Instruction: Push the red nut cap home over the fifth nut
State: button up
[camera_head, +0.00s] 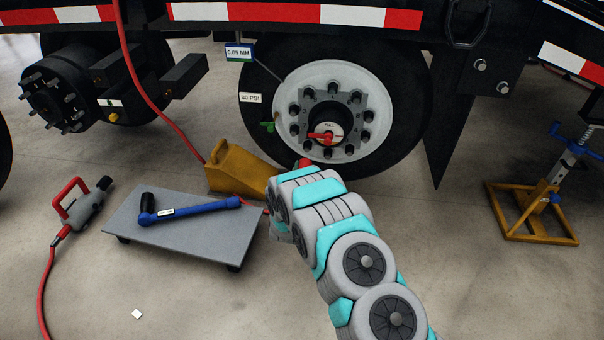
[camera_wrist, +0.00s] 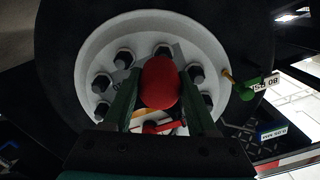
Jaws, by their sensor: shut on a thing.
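The red nut cap (camera_wrist: 159,82) is held between the two fingers of my gripper (camera_wrist: 160,98). In the head view the cap (camera_head: 304,163) shows as a small red dome beyond my arm, low in front of the wheel. The white wheel rim (camera_head: 341,74) carries a ring of dark nuts, such as one at the upper left (camera_wrist: 102,83). In the wrist view the cap covers part of the rim. I cannot tell which nut is the fifth, or whether the cap touches one.
A red pointer (camera_head: 325,136) sits on the hub. A green clip (camera_head: 268,126) is at the rim's left. An orange wheel chock (camera_head: 237,169) stands by the tyre. A blue wrench (camera_head: 195,208) lies on a grey creeper (camera_head: 215,243). A yellow jack stand (camera_head: 535,218) is right.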

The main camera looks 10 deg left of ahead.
aim_at(306, 151)
jog(key=shift+s+a+r, duration=0.1)
jog(key=shift+a+r, duration=0.1)
jog(key=shift+r, duration=0.05)
jog(key=shift+f, duration=0.1)
jog(key=shift+w, duration=1.1)
jog(key=shift+w+b, duration=0.4)
jog(key=shift+w, duration=1.35)
jog(key=shift+d, duration=0.1)
jog(key=shift+w+b, duration=0.65)
jog(key=shift+w, duration=1.9)
jog(key=o, duration=1.4)
